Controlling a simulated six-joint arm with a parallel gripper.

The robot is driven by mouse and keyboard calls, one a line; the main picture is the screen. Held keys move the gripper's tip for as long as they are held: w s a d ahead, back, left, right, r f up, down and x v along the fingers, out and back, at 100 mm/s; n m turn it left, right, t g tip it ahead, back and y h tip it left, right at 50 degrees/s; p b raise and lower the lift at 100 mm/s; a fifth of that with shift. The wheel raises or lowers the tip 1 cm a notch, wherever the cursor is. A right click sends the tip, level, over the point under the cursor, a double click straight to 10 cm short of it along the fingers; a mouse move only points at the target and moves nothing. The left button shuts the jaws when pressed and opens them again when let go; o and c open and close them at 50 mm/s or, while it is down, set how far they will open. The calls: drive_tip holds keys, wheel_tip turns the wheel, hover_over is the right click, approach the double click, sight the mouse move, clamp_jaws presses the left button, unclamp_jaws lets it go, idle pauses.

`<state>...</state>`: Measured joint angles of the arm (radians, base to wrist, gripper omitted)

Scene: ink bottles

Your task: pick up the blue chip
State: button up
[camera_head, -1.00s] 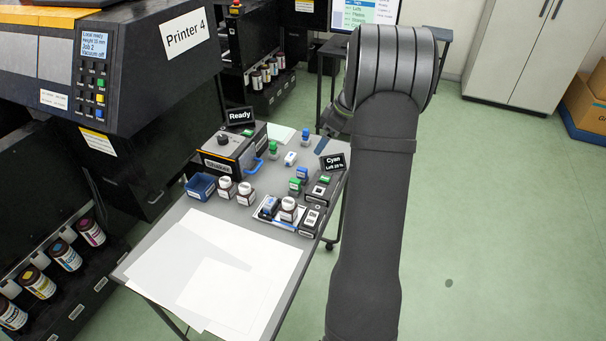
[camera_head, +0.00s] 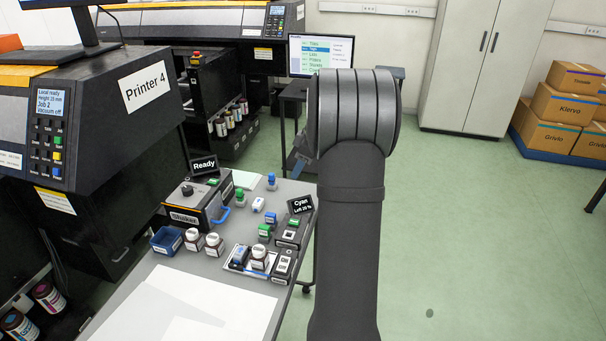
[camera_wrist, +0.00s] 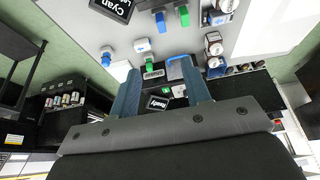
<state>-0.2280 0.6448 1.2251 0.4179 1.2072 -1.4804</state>
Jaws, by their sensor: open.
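Several small blue pieces stand on the grey table; I cannot tell for sure which is the blue chip. One blue piece (camera_head: 271,181) is at the table's far edge, another blue piece (camera_head: 271,217) is by the Cyan sign, and a blue-topped piece (camera_head: 239,255) is on the near tray. In the wrist view one blue piece (camera_wrist: 106,59) is left of the fingers and another blue piece (camera_wrist: 160,22) is near the top. My gripper (camera_wrist: 160,86) is open and empty, apart from all of them. In the head view my gripper (camera_head: 299,166) is partly hidden by my wrist.
Green pieces (camera_head: 240,196), a white piece (camera_head: 257,204), white-capped bottles (camera_head: 214,244), a blue bin (camera_head: 167,240) and the shaker (camera_head: 198,212) share the table. The Cyan sign (camera_head: 300,205) stands at its right edge. White sheets (camera_head: 150,316) cover the front.

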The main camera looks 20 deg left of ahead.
drive_tip(key=a+f+h, duration=0.5)
drive_tip(key=a, duration=0.5)
hover_over(270, 214)
drive_tip(key=f, duration=1.1)
drive_tip(key=shift+w+d+f, duration=0.15)
drive_tip(key=shift+d+f, duration=0.15)
drive_tip(key=shift+d, duration=0.1)
drive_tip(key=shift+a+f, duration=0.2)
drive_tip(key=shift+f, duration=1.25)
drive_tip(key=shift+a+f, duration=0.2)
drive_tip(key=shift+f, duration=1.2)
clamp_jaws()
drive_tip(key=shift+r, duration=0.1)
